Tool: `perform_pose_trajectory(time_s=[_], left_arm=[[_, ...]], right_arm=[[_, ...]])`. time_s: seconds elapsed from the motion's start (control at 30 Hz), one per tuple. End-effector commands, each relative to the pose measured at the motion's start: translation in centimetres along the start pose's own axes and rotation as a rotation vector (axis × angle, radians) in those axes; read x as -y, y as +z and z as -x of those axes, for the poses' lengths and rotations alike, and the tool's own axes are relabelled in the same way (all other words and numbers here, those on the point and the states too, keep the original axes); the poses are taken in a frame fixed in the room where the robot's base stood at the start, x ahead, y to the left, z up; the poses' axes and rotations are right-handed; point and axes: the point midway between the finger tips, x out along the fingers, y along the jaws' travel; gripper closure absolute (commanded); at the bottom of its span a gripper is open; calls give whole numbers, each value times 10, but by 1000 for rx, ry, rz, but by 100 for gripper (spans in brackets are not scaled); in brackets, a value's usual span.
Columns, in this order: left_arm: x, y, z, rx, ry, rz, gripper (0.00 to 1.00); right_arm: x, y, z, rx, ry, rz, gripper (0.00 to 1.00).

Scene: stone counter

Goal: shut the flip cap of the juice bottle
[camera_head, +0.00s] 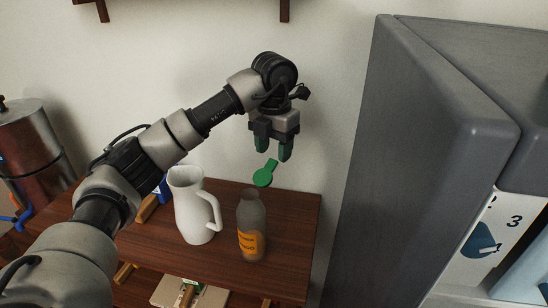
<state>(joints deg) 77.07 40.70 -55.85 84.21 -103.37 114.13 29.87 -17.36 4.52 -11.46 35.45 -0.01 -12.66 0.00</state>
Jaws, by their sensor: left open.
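The juice bottle (250,225) stands upright on a dark wooden table, with an orange label on its front. Its green flip cap (264,175) is swung up and open, tilted above the bottle's neck to the right. My left gripper (273,152) is above the cap with its green-tipped fingers pointing down, apart and empty. The fingertips are close above the cap's upper end; I cannot tell whether they touch it. My right gripper does not show.
A white jug (193,207) stands just left of the bottle, its handle towards it. The wooden table (285,235) is bare right of the bottle. A large grey cabinet (420,150) rises on the right. A metal urn (35,150) stands at far left.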

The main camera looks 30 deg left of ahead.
Motion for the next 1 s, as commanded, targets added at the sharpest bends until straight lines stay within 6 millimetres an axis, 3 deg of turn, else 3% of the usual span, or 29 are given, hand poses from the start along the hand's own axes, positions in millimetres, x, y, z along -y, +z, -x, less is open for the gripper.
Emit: perform_pose_trajectory(time_s=[0.23, 0.57, 0.9, 1.0], left_arm=[[0, 0, -25, 0, -1, 1, 49], [0, 0, -29, 2, 0, 0, 49], [0, 0, -29, 2, 0, 0, 100], [0, 0, -29, 2, 0, 0, 100]], right_arm=[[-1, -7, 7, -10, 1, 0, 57], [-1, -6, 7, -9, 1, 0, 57], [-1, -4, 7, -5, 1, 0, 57], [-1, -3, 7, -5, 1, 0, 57]])
